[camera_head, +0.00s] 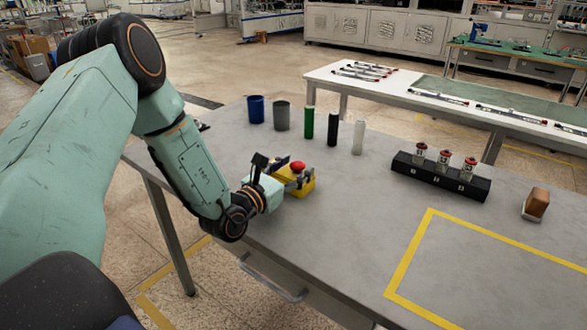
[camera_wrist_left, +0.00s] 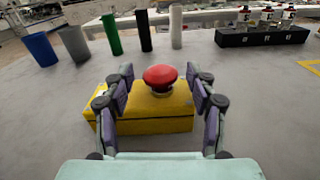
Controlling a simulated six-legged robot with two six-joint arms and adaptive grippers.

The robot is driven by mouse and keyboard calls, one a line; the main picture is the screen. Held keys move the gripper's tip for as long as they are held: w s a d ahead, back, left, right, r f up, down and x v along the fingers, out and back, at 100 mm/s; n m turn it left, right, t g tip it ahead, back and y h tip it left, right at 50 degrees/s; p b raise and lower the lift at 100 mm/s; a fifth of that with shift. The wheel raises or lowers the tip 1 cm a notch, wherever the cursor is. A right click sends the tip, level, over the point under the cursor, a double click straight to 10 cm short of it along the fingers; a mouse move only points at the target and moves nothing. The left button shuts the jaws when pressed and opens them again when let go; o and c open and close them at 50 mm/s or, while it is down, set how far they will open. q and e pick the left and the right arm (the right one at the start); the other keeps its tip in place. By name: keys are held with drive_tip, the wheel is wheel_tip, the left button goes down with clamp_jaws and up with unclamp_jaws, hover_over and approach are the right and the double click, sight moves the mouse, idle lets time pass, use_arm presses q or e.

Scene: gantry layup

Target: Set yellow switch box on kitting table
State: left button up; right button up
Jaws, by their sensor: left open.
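The yellow switch box (camera_head: 300,184) with a red mushroom button on top stands on the grey kitting table (camera_head: 340,215), left of its middle. It also shows in the left wrist view (camera_wrist_left: 150,125), straight ahead. My left gripper (camera_head: 283,170) is open, with one finger to each side of the box's red button (camera_wrist_left: 160,77). In the left wrist view the fingers are apart and do not visibly press on the button or box. The right gripper is in neither view.
A blue cup (camera_head: 256,109), a grey cup (camera_head: 282,115) and green, black and white cylinders stand behind the box. A black holder (camera_head: 440,176) with red-topped items and a brown-and-white block (camera_head: 536,205) stand right. A yellow outline (camera_head: 410,265) marks clear tabletop at front right.

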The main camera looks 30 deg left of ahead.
use_arm(q)
drive_tip(key=shift+s+r, duration=0.2)
drive_tip(key=shift+s, duration=0.2)
drive_tip(key=s+p, duration=0.1)
drive_tip(key=s, duration=0.2)
drive_tip(key=s+p, duration=0.1)
drive_tip(key=s, duration=0.3)
drive_tip(key=s+p, duration=0.2)
drive_tip(key=s, duration=0.2)
drive_tip(key=shift+s+a, duration=0.2)
drive_tip(key=shift+a, duration=0.2)
drive_tip(key=shift+c, duration=0.2)
idle(1.0)
